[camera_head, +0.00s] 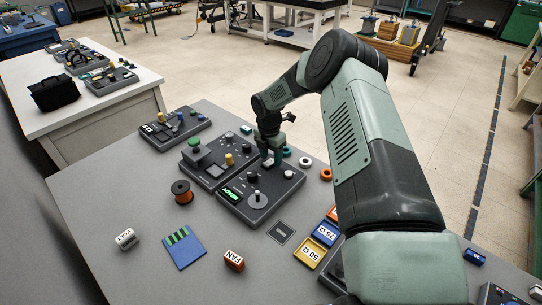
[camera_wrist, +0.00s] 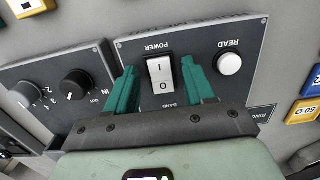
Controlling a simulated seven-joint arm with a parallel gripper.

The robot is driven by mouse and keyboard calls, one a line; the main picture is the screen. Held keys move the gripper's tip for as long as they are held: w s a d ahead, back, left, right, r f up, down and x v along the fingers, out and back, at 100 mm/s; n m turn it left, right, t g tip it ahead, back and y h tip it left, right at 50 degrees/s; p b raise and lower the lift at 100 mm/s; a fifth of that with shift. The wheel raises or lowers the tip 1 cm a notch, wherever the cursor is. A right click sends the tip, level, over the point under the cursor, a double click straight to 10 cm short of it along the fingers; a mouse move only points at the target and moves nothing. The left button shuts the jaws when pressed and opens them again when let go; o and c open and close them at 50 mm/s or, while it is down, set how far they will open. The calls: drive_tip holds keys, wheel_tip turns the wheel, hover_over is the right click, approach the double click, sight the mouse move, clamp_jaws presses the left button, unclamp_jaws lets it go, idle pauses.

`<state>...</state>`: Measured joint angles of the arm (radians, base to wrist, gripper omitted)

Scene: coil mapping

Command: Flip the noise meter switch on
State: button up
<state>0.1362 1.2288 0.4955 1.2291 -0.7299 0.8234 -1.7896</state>
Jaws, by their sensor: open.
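A white rocker switch (camera_wrist: 160,80) marked I and O sits on a dark panel (camera_wrist: 250,50) in the wrist view. The word POWER is beside it, upside down in the picture. My gripper (camera_wrist: 160,72) is open, with one green finger on each side of the switch. Whether the fingers touch it or the panel cannot be told.
A white READ button (camera_wrist: 229,63) is right of the switch in the wrist view.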

wheel_tip(320, 180, up, 11)
drive_tip(key=shift+s+a+f, duration=0.15)
drive_tip(key=shift+s+a, duration=0.1)
wheel_tip(320, 180, up, 13)
drive_tip(key=m+t, duration=0.1)
drive_tip(key=m, duration=0.3)
hover_over(270, 162)
drive_tip(key=s+d, duration=0.1)
drive_tip(key=s, duration=0.4)
drive_tip(key=s+d+r+m+t+h, duration=0.1)
drive_tip(key=s+d+r+m, duration=0.2)
drive_tip(key=s+r+m, duration=0.7)
drive_tip(key=s+d+r+m+t, duration=0.1)
drive_tip(key=s+r+m, duration=0.2)
drive_tip(key=s, duration=0.9)
drive_tip(key=s+d+r+m+t+y, duration=0.1)
drive_tip(key=s+r+m+t, duration=0.1)
drive_tip(key=s+m, duration=0.7)
drive_tip(key=s+r, duration=0.1)
drive_tip(key=s, duration=0.2)
drive_tip(key=shift+s+d+r+m+y, duration=0.15)
drive_tip(key=shift+s+d+m+y, duration=0.05)
drive_tip(key=shift+d+m+y, duration=0.15)
